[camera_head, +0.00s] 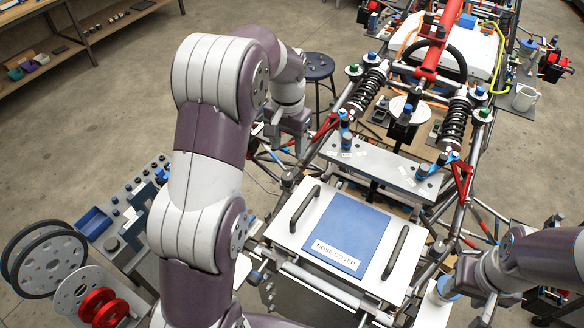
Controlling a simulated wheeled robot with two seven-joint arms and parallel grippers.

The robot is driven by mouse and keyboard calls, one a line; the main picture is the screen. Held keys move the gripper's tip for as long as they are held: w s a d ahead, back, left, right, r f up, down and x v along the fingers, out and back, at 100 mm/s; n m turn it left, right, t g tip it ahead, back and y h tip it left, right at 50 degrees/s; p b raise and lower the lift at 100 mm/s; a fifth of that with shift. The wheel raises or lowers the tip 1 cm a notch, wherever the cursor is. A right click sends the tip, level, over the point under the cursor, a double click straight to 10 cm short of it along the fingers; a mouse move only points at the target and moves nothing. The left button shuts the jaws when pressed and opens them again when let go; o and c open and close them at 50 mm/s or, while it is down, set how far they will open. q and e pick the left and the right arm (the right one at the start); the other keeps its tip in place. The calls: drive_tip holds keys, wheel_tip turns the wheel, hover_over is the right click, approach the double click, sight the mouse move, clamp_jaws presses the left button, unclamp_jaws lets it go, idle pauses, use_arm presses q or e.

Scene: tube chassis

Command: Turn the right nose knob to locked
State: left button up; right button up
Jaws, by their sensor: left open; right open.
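The white nose cover (297,217) lies on the front of the tube chassis, with a blue panel lettered "NOSE COVER" and two black handles. A blue, round part (449,287) sits right of the cover's front corner, beside my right gripper. My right gripper (487,312) is open at the lower right, partly cut off by the frame. My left gripper (287,146) is open, left of the cross plate.
Two black coil springs (366,89) and red tubes rise behind. A black stool (317,67) stands behind my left gripper. Wheels and a grey tool tray (130,213) are at the left.

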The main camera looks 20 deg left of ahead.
sight(286, 178)
use_arm(q)
drive_tip(key=f, duration=0.1)
drive_tip(key=s+f+b, duration=0.1)
drive_tip(key=f+b, duration=0.1)
drive_tip(key=shift+s+f, duration=0.25)
drive_tip(key=shift+f, duration=0.05)
drive_tip(key=f+p, duration=0.1)
drive_tip(key=f, duration=0.1)
drive_tip(key=f+p, duration=0.1)
drive_tip(key=f, duration=0.1)
drive_tip(key=w+f+p, duration=0.1)
drive_tip(key=f, duration=0.1)
drive_tip(key=shift+f+p, duration=0.1)
drive_tip(key=shift+p, duration=0.25)
drive_tip(key=shift+s, duration=0.6)
drive_tip(key=shift+w, duration=0.1)
drive_tip(key=c, duration=1.1)
use_arm(e)
drive_tip(key=shift+s, duration=0.7)
